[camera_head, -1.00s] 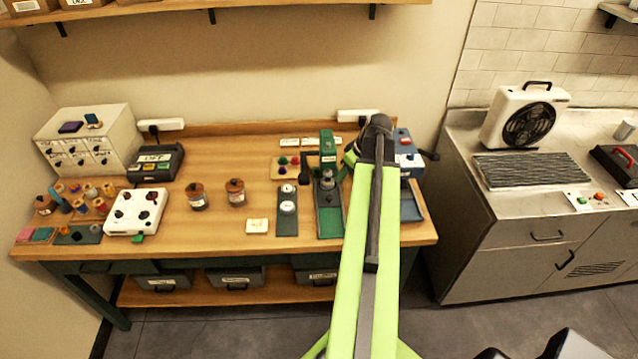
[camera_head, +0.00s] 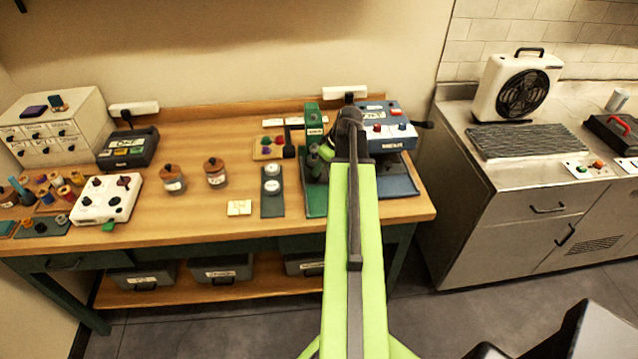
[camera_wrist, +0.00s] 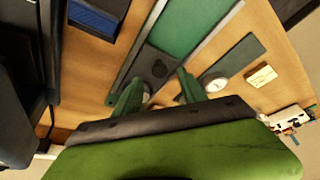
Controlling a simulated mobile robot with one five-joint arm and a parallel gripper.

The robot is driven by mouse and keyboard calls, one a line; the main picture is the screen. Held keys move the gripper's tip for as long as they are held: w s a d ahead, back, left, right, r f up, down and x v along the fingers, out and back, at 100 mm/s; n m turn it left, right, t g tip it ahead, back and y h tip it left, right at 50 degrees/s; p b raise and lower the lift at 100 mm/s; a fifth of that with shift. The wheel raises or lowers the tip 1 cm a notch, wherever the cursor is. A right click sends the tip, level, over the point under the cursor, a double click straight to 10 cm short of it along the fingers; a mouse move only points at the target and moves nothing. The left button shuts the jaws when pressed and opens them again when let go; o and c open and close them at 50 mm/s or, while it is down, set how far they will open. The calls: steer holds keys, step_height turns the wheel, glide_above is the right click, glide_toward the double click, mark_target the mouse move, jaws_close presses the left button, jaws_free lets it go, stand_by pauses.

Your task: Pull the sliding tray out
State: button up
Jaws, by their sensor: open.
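A green-bedded device (camera_head: 316,200) stands near the table's right front. In the wrist view, its long green bed (camera_wrist: 195,30) runs to the upper right, and a dark plate with a round black knob (camera_wrist: 160,68) lies at its near end. I cannot tell for sure which part is the sliding tray. My gripper (camera_wrist: 160,78) is open, its two green fingers on either side of the plate's near part. I cannot tell whether they touch it. In the head view my arm partly hides the device.
A blue-and-white machine (camera_head: 388,130) with a blue tray (camera_head: 398,183) is close on the right. A dark panel with white dials (camera_head: 272,190) and a cream block (camera_head: 239,208) lie to the left. Two lidded jars (camera_head: 215,172) stand farther left on the table.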

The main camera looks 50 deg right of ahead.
mark_target(320, 175)
steer(key=b+x, duration=0.2)
steer(key=x, duration=0.2)
steer(key=shift+s+r, duration=0.1)
steer(key=shift+r, duration=0.05)
steer(key=shift+c, duration=0.3)
jaws_close()
stand_by(0.9)
